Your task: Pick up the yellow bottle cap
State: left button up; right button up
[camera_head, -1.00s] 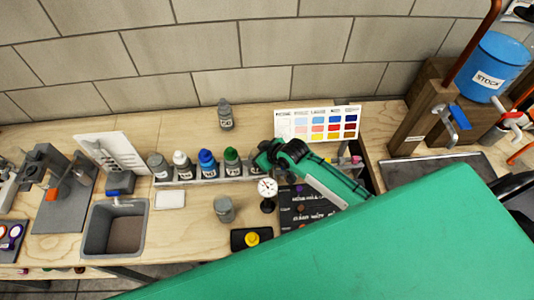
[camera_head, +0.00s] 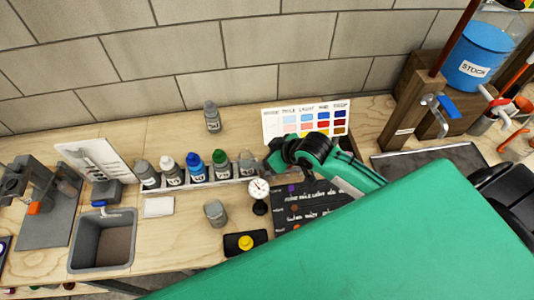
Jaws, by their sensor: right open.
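The yellow bottle cap (camera_head: 246,242) lies on a small black tray (camera_head: 231,250) near the front edge of the wooden bench. My right gripper (camera_head: 275,160) is open, with its arm coming in from the right. In the picture it is up and to the right of the cap, well apart from it, by the right end of the bottle row. Its fingertips are small and partly hidden by its own body. My left gripper does not show.
A row of bottles (camera_head: 195,168) and a colour chart (camera_head: 305,120) are farther back. A dark board (camera_head: 290,222) lies to the right. A sink (camera_head: 102,242) is at left.

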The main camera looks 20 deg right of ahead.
aim_at(246, 243)
jog(key=k+l, duration=1.1)
jog(key=k, duration=0.2)
